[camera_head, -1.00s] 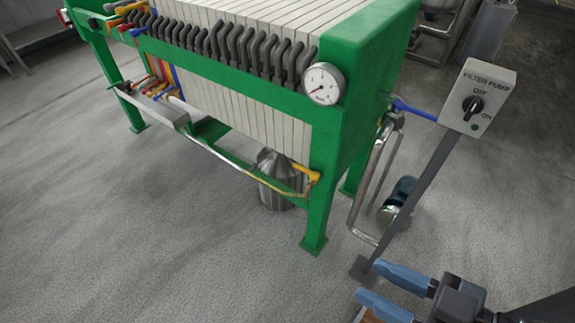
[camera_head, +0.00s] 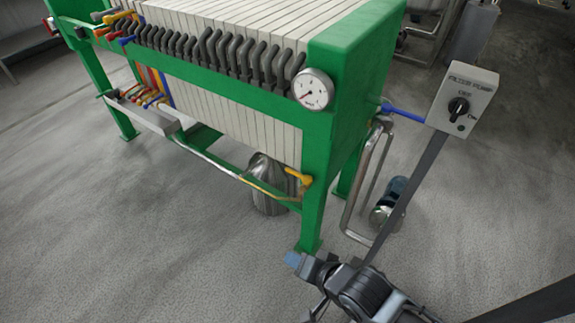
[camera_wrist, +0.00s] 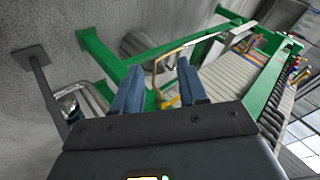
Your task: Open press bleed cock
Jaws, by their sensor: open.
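A small cock with a yellow handle (camera_head: 299,177) sits low at the press's front right leg, at the end of a thin pipe (camera_head: 225,172). In the wrist view a yellow part (camera_wrist: 169,102) shows between my fingers, partly hidden by the gripper body. A blue lever (camera_head: 404,112) sticks out on the press's right side toward the pump post. My gripper (camera_head: 293,259) is low in front of the press leg, below and apart from the yellow handle. In the wrist view its two blue fingers (camera_wrist: 159,78) are apart with nothing held.
The green filter press (camera_head: 316,150) carries a round gauge (camera_head: 313,89). A steel container (camera_head: 268,186) stands under it. The filter pump switch box (camera_head: 462,100) on its post and a bent steel pipe (camera_head: 364,185) stand to the right. The floor (camera_head: 110,240) at left is clear.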

